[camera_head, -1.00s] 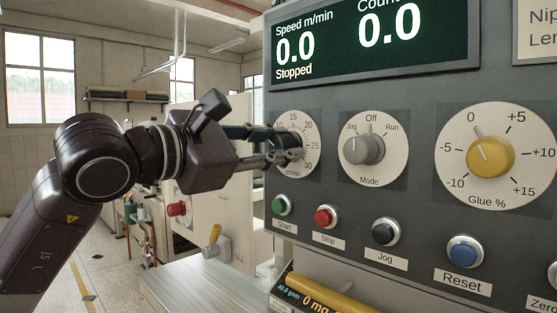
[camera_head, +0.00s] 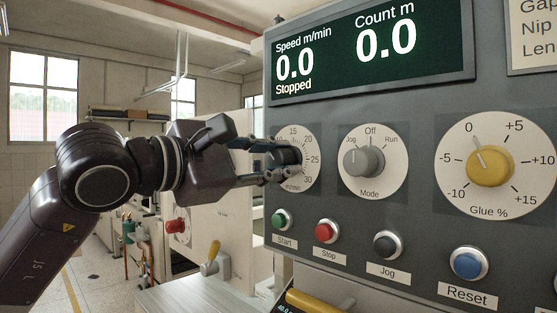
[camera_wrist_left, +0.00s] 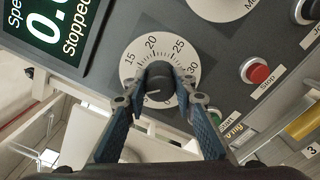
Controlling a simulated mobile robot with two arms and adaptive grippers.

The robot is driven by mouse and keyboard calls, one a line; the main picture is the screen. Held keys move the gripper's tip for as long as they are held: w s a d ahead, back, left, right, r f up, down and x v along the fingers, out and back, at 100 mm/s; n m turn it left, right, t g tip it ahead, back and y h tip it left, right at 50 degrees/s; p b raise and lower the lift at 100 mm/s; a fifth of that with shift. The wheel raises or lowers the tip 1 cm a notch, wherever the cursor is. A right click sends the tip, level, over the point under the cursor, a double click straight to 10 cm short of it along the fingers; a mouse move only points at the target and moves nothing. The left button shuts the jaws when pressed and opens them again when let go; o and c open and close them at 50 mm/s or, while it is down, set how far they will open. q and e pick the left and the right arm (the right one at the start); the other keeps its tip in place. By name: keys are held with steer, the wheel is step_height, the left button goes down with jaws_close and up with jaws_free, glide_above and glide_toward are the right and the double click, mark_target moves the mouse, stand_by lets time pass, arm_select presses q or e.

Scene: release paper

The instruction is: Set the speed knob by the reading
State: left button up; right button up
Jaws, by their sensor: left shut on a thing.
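The speed knob (camera_head: 285,157) is black, on a white round dial (camera_head: 312,156) marked 15 to 30 m/min along its visible part. My left gripper (camera_head: 279,160) reaches it from the left, a finger on either side. In the left wrist view the fingers are shut on the knob (camera_wrist_left: 160,71). A pale line shows near the knob's lower edge; lower dial numbers are partly hidden by the fingers, so the exact setting is unclear. The display (camera_head: 372,50) reads Speed 0.0 m/min, Count 0.0 m and Stopped. My right gripper is not in view.
The grey mode knob (camera_head: 365,161) points near Off or Jog. A yellow Glue % knob (camera_head: 490,165) is farther right. Below are green Start (camera_head: 281,219), red Stop (camera_head: 326,230), black Jog (camera_head: 387,244) and blue Reset (camera_head: 468,262) buttons. Open room lies left of the panel.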

arm_select(q)
steer(key=o, duration=1.2)
steer(key=shift+c, duration=0.2)
steer(key=v, duration=1.2)
